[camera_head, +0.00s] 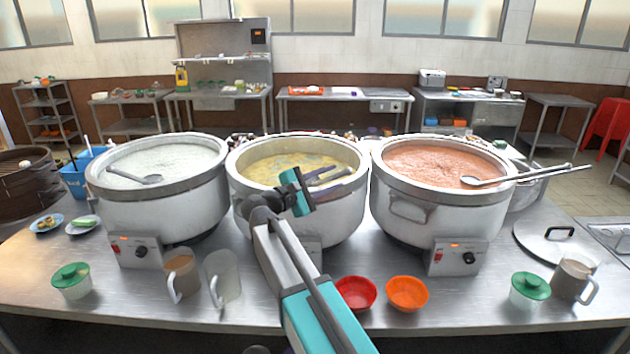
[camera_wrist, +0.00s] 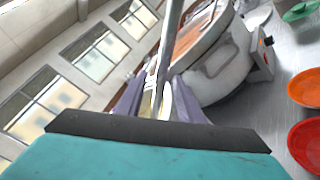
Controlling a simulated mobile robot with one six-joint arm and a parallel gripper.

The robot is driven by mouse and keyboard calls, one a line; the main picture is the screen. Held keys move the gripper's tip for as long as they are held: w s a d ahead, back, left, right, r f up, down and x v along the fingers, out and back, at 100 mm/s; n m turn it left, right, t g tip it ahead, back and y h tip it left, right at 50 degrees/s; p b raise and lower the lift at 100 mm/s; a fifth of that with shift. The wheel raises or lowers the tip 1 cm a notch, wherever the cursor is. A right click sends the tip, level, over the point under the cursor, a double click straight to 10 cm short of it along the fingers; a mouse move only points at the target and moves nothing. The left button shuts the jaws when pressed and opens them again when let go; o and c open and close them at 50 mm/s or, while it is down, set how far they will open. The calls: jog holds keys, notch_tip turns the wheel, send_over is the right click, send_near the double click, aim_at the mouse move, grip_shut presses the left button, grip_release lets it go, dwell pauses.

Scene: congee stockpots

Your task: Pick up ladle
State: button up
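My gripper (camera_head: 328,186) is over the middle stockpot (camera_head: 300,215), which holds yellow congee (camera_head: 270,168). A metal ladle (camera_head: 326,173) shows in part at the fingers there; its bowl is hidden or hard to make out. In the wrist view, a grey ladle handle (camera_wrist: 166,55) runs between my two purple-grey fingers (camera_wrist: 160,103) and out at the top. The fingers look apart, with a gap beside the handle. Another ladle (camera_head: 150,179) lies in the white congee of the left pot, and a third (camera_head: 472,181) rests in the reddish congee, its handle over the rim.
The left pot (camera_head: 165,205) and right pot (camera_head: 435,205) stand close on either side. Red (camera_head: 356,292) and orange (camera_head: 407,293) bowls, mugs (camera_head: 222,278) and green-lidded containers (camera_head: 71,281) line the table's front. A lid (camera_head: 556,243) lies at the right.

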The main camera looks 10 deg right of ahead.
jog(key=shift+w+d, duration=0.15)
jog(key=shift+d, duration=0.15)
jog(key=shift+c, duration=0.4)
jog(key=shift+a, duration=0.1)
grip_shut()
dwell(1.1)
